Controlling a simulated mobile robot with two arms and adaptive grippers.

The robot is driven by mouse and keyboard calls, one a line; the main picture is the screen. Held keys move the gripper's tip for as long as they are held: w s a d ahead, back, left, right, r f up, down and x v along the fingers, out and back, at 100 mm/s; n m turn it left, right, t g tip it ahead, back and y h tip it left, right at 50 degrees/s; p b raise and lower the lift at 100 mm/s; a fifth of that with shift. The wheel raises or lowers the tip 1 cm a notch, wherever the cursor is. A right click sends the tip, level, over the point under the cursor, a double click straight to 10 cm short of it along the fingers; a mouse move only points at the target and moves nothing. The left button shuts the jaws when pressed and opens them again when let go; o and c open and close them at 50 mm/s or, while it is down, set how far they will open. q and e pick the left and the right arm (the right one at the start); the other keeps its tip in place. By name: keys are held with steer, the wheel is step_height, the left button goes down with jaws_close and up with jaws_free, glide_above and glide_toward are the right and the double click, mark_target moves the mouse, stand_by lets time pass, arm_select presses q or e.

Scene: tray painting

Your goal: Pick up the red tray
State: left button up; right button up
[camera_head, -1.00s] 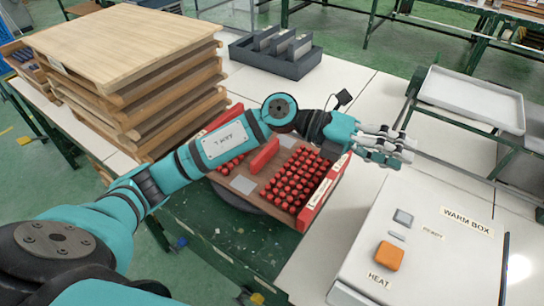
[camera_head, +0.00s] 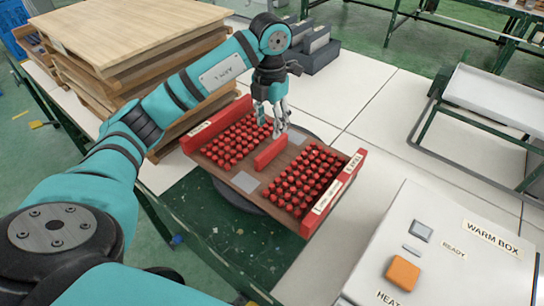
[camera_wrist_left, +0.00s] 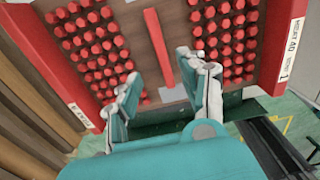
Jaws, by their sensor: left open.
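The red tray (camera_head: 246,182) has red end walls, a brown base and a raised red bar (camera_head: 271,152) across its middle. Many small red pieces fill both halves. It rests on a round dark support on the workbench. My left gripper (camera_head: 281,128) points down above the tray's middle, near the far end of the bar. In the left wrist view the open fingers (camera_wrist_left: 163,95) stand on either side of the line of the red bar (camera_wrist_left: 157,45), with nothing between them at the tips. Contact with the bar cannot be told. My right gripper is not in view.
A stack of wooden trays (camera_head: 125,45) stands left of the red tray. A dark grey container (camera_head: 318,58) is behind it. The warm box (camera_head: 450,250) with an orange button is at the front right. A light tray (camera_head: 495,95) is at the right. White bench top is clear between.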

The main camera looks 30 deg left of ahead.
mark_target(272, 146)
arm_select(q)
step_height(272, 146, down, 4)
steer(key=shift+f, duration=0.1)
step_height(272, 146, down, 4)
steer(key=shift+d+f+p, duration=0.1)
steer(key=shift+d+p, duration=0.05)
steer(key=shift+p, duration=0.7)
steer(key=shift+f, duration=0.45)
jaws_close()
steer(key=shift+w+r, duration=0.1)
steer(key=shift+r, duration=0.05)
